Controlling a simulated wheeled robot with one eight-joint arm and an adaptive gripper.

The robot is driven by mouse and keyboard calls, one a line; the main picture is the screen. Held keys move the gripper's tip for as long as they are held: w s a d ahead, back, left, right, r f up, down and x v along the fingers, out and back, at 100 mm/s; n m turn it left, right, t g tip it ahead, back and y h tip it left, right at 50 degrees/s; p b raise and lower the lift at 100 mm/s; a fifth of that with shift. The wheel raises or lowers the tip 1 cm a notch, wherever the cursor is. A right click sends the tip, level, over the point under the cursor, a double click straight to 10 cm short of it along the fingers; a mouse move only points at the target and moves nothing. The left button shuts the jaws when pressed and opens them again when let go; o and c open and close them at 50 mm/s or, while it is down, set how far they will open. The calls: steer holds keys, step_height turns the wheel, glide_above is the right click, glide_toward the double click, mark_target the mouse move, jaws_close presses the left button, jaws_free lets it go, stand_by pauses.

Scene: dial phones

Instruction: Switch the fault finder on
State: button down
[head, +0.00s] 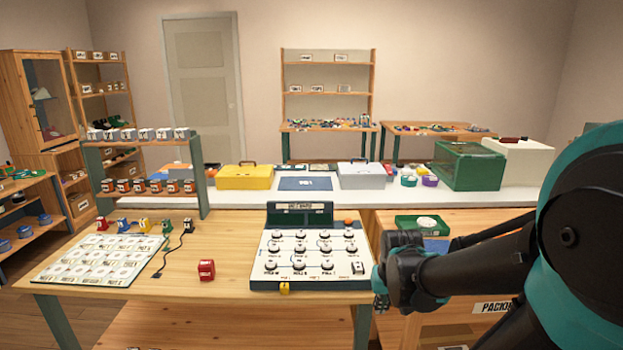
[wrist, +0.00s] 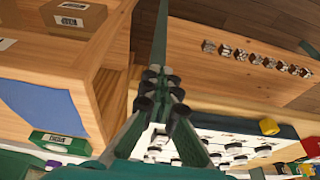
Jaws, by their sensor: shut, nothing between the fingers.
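The likely fault finder (head: 265,246) is a white panel in a dark case on the wooden table, with several black knobs and a raised dark green back. A small black-and-white switch-like part (head: 357,267) sits at its front right corner; its position is too small to tell. An orange knob (head: 347,222) is at the back right and a yellow piece (head: 284,288) at the front edge. My gripper (head: 381,288) is shut and empty just right of that corner, apart from the panel as far as I can tell. In the wrist view, the shut fingers (wrist: 160,88) partly cover the panel (wrist: 205,133).
A red block (head: 206,270) and a card board (head: 98,260) lie left on the table (head: 180,305). A small rack (head: 145,165) stands behind them. A green tray (head: 422,225) is on the right-hand bench behind my arm.

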steer(key=shift+t, duration=0.4)
steer(key=s+f, duration=0.2)
steer(key=s, duration=0.1)
steer(key=s+f, duration=0.1)
steer(key=shift+s+d, duration=0.15)
steer(key=shift+d, duration=0.1)
steer(key=shift+r, duration=0.1)
